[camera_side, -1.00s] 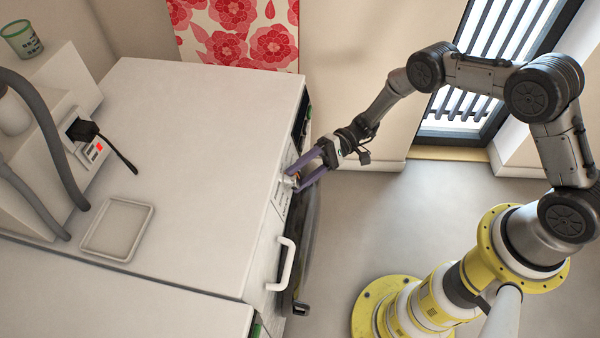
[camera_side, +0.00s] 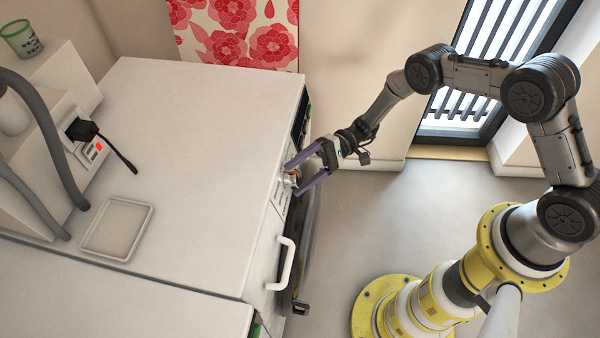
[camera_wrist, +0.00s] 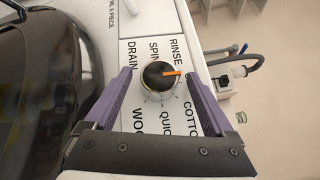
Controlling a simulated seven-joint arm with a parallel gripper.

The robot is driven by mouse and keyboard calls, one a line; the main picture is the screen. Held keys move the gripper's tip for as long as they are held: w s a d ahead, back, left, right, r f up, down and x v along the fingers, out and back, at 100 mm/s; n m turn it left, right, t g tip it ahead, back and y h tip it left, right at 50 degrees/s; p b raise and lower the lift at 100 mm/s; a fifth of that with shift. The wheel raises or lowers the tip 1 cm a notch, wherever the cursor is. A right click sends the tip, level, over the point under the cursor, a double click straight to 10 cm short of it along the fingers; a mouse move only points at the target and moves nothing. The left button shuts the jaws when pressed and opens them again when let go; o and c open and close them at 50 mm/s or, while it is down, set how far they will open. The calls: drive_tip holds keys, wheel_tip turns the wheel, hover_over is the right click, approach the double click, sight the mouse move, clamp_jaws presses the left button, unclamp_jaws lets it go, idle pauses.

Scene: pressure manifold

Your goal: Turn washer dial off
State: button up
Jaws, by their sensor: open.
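The washer dial (camera_wrist: 160,77) is a round black knob with an orange pointer, set on a white panel with printed labels. In the wrist view its pointer aims right, near the border between the RINSE and COTTON labels. In the side view the dial (camera_side: 293,178) shows small on the washer's front face, partly hidden by my fingers. My gripper (camera_wrist: 160,88) is open, with one purple finger on each side of the dial and a visible gap to it. It also shows in the side view (camera_side: 303,178), reaching the front panel from the right. The white washer (camera_side: 190,130) has a flat top.
A white handle (camera_side: 284,265) sticks out of the washer front below the dial. The dark round door (camera_wrist: 40,75) bulges beside the panel. A shallow tray (camera_side: 118,228) lies on the top. Open floor is right of the washer.

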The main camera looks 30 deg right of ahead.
drive_tip(key=w+d, duration=0.1)
drive_tip(key=d, duration=1.2)
drive_tip(key=shift+w+d+r, duration=0.15)
drive_tip(key=shift+w+d, duration=0.15)
drive_tip(key=shift+d, duration=0.1)
